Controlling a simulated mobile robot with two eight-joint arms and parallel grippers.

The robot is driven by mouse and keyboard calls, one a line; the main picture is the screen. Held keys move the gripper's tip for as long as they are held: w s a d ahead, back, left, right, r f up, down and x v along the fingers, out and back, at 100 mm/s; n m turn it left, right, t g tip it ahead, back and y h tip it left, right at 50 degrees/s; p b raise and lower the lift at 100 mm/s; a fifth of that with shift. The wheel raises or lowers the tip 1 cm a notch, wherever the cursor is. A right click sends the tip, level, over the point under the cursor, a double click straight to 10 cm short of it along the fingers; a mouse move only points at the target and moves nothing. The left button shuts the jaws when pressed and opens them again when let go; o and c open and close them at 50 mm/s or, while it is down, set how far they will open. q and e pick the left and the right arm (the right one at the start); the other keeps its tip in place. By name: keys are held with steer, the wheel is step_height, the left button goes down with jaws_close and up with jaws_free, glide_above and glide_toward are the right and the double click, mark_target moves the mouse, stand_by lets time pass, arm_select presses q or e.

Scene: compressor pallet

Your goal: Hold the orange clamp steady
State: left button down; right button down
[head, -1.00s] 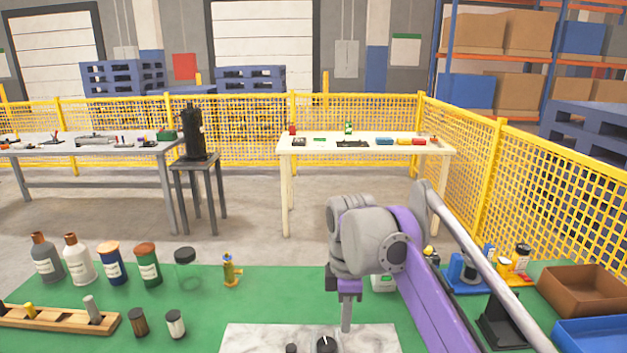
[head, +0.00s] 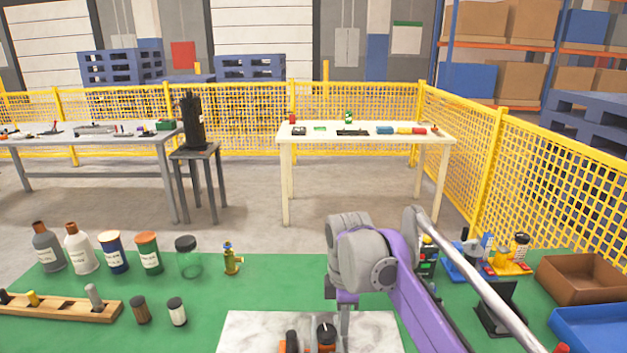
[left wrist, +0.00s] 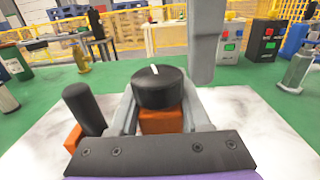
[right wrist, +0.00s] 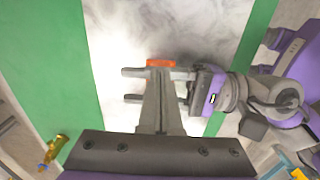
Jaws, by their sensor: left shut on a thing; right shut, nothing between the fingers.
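The orange clamp (head: 326,348) shows at the bottom edge of the head view, over a pale marbled slab (head: 250,332). It has a black round knob with a white mark (left wrist: 157,88) and a black upright handle (left wrist: 85,108). In the left wrist view, my left gripper (left wrist: 160,115) is shut on the clamp's orange body (left wrist: 160,122), below the knob. My right gripper (head: 345,333) is shut and empty, pointing down close by the knob. The right wrist view shows its closed fingers (right wrist: 160,95) near an orange part of the clamp (right wrist: 160,63).
Several bottles and jars (head: 112,252) stand on the green mat at the left, behind a wooden rack (head: 60,309). A small brass fitting (head: 231,259) stands behind the slab. A brown bin (head: 583,280) and a blue bin (head: 598,328) are at the right.

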steer(key=shift+a, duration=0.35)
stand_by(0.7)
arm_select(q)
steer(key=shift+d, duration=0.1)
arm_select(e)
steer(key=shift+s+a, duration=0.1)
steer(key=shift+s, duration=0.25)
stand_by(0.4)
step_height(320, 180, up, 6)
steer(key=shift+d, duration=0.45)
stand_by(0.4)
arm_select(q)
steer(key=shift+c, duration=1.4)
jaws_free()
